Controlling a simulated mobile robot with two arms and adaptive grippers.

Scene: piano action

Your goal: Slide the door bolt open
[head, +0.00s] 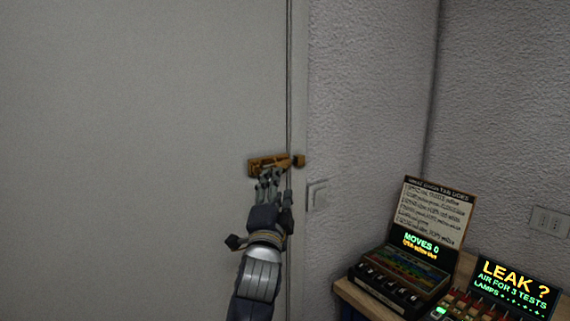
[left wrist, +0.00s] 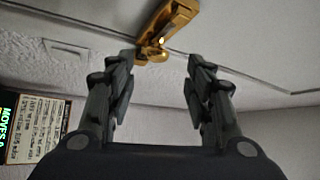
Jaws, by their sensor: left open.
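The brass door bolt (head: 262,163) is mounted on the pale door (head: 150,120) near its right edge. Its bar appears to reach across the door seam to a small brass keeper (head: 299,160) on the frame side. In the left wrist view the brass bolt (left wrist: 178,16) shows at the top, with a rounded brass part below it. My left gripper (head: 274,180) is just below the bolt in the head view, fingers pointing up at it. In the left wrist view the gripper (left wrist: 162,64) is open and empty, its fingertips apart on either side below the brass. Contact cannot be told.
A light switch (head: 317,195) is on the wall right of the door. At lower right, a wooden table (head: 362,301) bears a box with a lit "MOVES 0" panel (head: 421,244) and a "LEAK ?" display (head: 515,287). A wall socket (head: 549,221) is at far right.

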